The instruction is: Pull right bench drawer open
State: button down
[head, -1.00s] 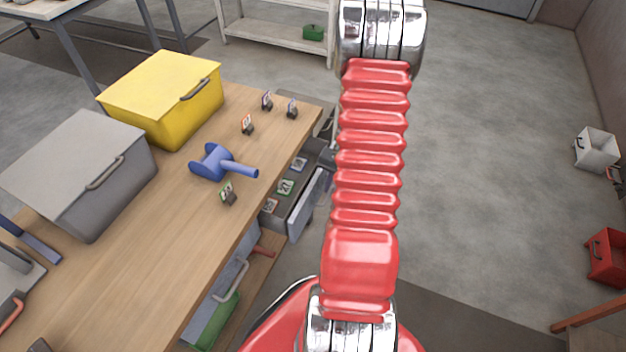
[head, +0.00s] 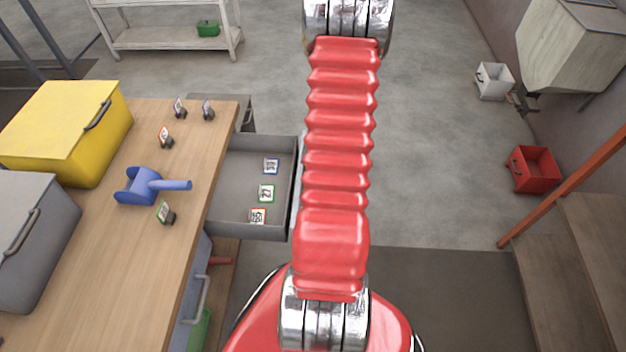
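The right bench drawer (head: 231,173) is a grey open-topped drawer standing well out from the wooden bench (head: 120,270). The drawer's outer front face is partly hidden behind my red arm. My gripper is not in view; only the arm links show, rising through the middle of the head view.
A yellow bin (head: 60,125), a grey bin (head: 35,235), a blue scoop (head: 145,187) and several clipped tags stand on the bench. A white shelf (head: 170,40) is behind. A white box (head: 493,82) and red box (head: 533,170) are at the right. The floor between is clear.

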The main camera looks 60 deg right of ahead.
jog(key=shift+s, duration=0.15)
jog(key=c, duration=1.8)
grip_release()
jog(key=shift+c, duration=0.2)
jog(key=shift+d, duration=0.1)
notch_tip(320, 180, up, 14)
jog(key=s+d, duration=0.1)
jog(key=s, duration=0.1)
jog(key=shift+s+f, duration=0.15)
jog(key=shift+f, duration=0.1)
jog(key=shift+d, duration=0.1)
